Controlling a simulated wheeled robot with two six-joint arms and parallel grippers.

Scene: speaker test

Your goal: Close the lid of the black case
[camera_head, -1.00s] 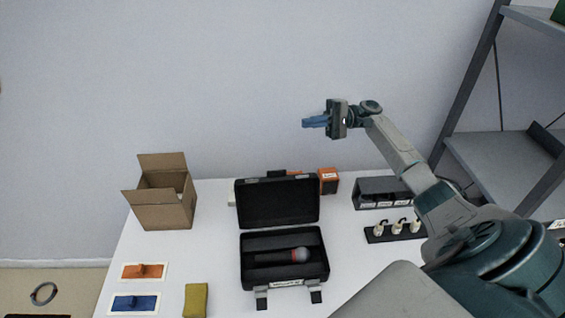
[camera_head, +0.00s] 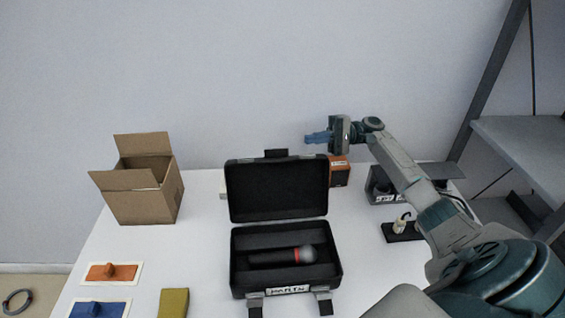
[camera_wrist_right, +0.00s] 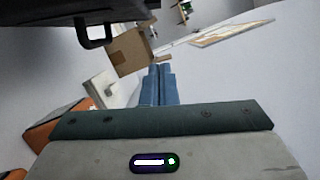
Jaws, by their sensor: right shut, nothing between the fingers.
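The black case (camera_head: 236,262) stands open on the white table, its lid (camera_head: 277,190) raised at the back. A microphone (camera_head: 282,256) with a grey head and a red ring lies inside the base. Two latches hang at the case's front edge beside a white label. My right gripper (camera_head: 308,137) is shut and empty, above and behind the lid's upper right corner, pointing left. In the right wrist view its blue fingers (camera_wrist_right: 159,86) are together, and a black part with a handle (camera_wrist_right: 95,38), likely the lid, shows at upper left. My left gripper is not in view.
An open cardboard box (camera_head: 146,204) stands left of the case. An orange box (camera_head: 339,172) is behind its right side. Orange (camera_head: 110,273) and blue pads and a yellow sponge (camera_head: 173,303) lie front left. A grey shelf (camera_head: 525,150) stands at right.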

